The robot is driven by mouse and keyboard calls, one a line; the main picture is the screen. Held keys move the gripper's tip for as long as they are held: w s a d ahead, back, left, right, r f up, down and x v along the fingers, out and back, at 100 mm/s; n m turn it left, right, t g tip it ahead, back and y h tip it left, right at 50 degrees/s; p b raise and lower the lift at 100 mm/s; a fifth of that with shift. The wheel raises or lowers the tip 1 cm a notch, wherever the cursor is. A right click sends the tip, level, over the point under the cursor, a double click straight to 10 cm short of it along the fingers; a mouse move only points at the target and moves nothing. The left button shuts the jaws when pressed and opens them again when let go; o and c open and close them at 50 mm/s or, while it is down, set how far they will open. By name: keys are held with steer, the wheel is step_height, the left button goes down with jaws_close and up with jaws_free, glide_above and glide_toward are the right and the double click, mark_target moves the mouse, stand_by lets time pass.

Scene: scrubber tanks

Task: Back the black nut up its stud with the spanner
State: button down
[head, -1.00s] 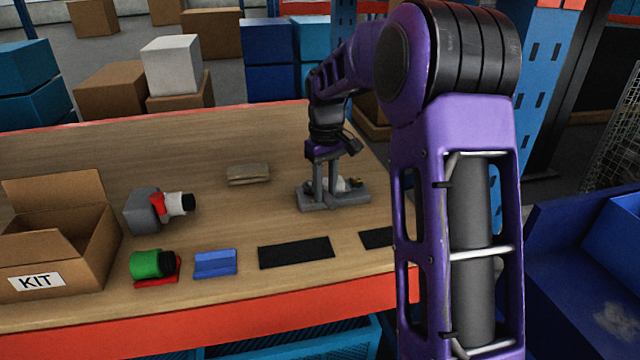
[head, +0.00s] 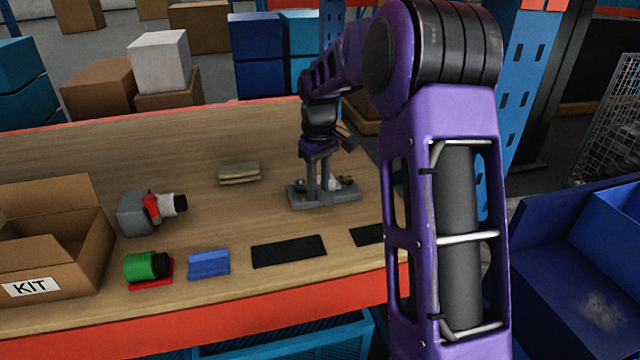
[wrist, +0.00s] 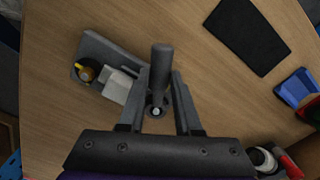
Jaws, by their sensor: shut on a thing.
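In the wrist view a dark grey bar (wrist: 161,65), which looks like the spanner, lies between the two fingers of my gripper (wrist: 162,78). My gripper is shut on it. At the bar's near end is a dark ring (wrist: 156,101) with a small pale tip in it, likely the stud; I cannot tell the black nut from the ring. A grey fixture (wrist: 98,45) lies beside the left finger, carrying a pale block (wrist: 118,86) and a round black-and-orange part (wrist: 88,71). In the head view my gripper (head: 318,190) is down at the fixture (head: 335,196), hiding part of it.
Left on the bench stand an open KIT box (head: 80,262), a grey part with a red and white fitting (head: 135,213) and a green cylinder (head: 140,266). A blue block (head: 209,264), a black mat (head: 288,252) and a tan stack (head: 239,173) lie nearer the fixture.

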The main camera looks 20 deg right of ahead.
steer(key=shift+s+a+m, duration=0.15)
steer(key=shift+a+m, duration=0.05)
steer(key=shift+m, duration=0.3)
steer(key=shift+r, duration=0.25)
steer(key=shift+r+p, duration=0.6)
steer(key=shift+p, duration=0.15)
steer(key=shift+r, duration=0.8)
steer(key=c, duration=1.2)
jaws_free()
jaws_close()
